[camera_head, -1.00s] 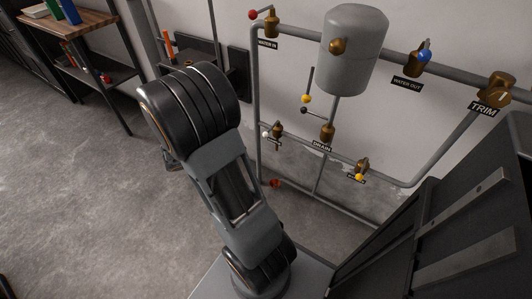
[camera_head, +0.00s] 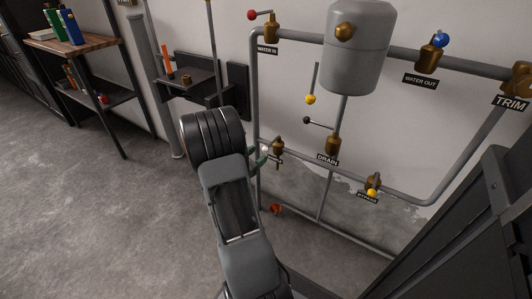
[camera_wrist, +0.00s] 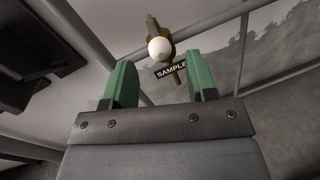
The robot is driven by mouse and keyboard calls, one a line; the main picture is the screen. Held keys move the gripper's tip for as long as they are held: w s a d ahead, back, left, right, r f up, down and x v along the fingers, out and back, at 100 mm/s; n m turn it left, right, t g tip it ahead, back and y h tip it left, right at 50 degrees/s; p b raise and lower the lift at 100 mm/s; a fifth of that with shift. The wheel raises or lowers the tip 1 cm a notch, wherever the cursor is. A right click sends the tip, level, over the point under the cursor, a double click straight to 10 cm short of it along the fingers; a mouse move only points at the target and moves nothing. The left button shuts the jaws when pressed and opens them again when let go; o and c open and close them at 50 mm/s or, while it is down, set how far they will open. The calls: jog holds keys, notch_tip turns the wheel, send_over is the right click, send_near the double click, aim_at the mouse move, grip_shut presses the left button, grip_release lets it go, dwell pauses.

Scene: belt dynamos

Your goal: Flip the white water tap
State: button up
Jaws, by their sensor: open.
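The white water tap (camera_wrist: 159,48) has a round white knob on a brass valve, with a label reading SAMPLE (camera_wrist: 171,70) just below it. In the wrist view it lies ahead of my gripper (camera_wrist: 160,82), between the two green fingers and beyond their tips. The fingers are apart with nothing between them. In the head view the white knob (camera_head: 265,149) shows small on the lower pipe, right beside my green fingertips (camera_head: 257,160). My arm hides most of the gripper there. I cannot tell whether a finger touches the knob.
Grey pipes carry other taps: red (camera_head: 253,15), blue (camera_head: 441,40), black (camera_head: 307,120) and yellow (camera_head: 372,192). A grey tank (camera_head: 360,50) hangs above. A dark wall shelf (camera_head: 188,80) is at left. A dark panel (camera_head: 460,220) stands at right.

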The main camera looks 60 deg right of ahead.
aim_at(263, 151)
jog(key=shift+b+x, duration=0.6)
jog(key=shift+x, duration=1.95)
jog(key=shift+c, duration=0.4)
grip_shut()
